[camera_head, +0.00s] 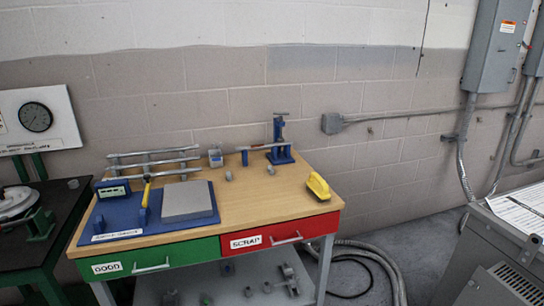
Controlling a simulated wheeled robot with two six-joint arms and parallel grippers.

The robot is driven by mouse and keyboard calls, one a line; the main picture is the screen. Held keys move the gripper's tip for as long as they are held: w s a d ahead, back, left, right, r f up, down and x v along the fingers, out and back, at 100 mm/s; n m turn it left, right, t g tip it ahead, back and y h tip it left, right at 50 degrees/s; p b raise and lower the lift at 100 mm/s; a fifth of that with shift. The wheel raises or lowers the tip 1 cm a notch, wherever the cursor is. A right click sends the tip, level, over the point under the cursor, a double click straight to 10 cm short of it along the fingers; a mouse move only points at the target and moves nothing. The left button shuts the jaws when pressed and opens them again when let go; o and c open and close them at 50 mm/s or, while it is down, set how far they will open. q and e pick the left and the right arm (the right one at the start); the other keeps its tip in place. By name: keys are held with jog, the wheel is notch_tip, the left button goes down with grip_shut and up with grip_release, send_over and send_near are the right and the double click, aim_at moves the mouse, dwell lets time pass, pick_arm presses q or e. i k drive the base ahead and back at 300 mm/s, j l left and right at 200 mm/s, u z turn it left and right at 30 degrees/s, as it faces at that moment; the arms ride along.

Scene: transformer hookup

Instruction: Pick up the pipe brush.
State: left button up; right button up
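No gripper or arm of mine shows in the head view. A wooden-topped workbench (262,199) stands in the middle, and I cannot tell for sure which item on it is the pipe brush. A yellow, rounded block with a dark edge (318,186) lies near the right front edge of the top. A thin yellow-handled tool (146,193) is on the blue mat (117,219) at the left.
A grey plate (187,200) lies on the mat, with a pipe rack (152,162) behind. A blue stand (280,145) is at the back. Green (150,263) and red (281,238) drawers are shut. A grey cabinet (500,262) stands right; hoses (379,252) lie on the floor between.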

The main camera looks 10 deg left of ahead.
aim_at(315, 182)
jog(key=i+j, duration=0.9)
jog(key=j, duration=0.15)
jog(key=z, duration=0.05)
